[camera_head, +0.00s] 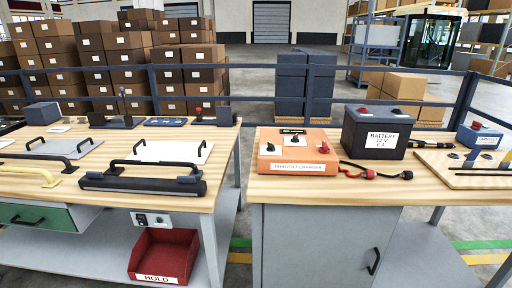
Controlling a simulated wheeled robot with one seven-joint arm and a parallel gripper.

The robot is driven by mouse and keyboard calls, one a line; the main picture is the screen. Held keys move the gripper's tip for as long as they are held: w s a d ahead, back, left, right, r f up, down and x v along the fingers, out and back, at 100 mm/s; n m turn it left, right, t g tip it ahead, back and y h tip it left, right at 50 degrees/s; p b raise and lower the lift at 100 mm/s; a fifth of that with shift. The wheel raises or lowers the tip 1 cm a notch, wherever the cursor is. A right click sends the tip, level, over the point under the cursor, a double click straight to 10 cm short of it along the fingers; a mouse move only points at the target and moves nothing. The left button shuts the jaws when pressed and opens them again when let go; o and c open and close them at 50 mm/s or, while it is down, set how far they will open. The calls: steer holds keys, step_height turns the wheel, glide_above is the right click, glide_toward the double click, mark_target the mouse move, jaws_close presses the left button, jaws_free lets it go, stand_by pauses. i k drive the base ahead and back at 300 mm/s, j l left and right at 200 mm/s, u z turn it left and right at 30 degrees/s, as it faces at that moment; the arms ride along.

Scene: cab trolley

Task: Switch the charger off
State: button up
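The charger (264,157) is an orange box on the right wooden bench, left of centre on the top, with a white front label that seems to read "CHARGER". A small dark knob or switch (297,135) sits on a white panel on its top, below a green strip. The setting of the switch is too small to tell. Red and black leads (378,174) lie on the bench to the right of the charger. My gripper is not in view.
A black battery (362,141) stands behind and right of the charger. The left bench (70,183) carries handled plates and a long black bar (140,184). A gap separates the benches. A red bin (163,253) sits on the left bench's lower shelf. A grey cabinet (322,237) is under the charger.

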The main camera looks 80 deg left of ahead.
mark_target(325, 149)
steer(key=u, duration=2.2)
steer(key=i, duration=0.1)
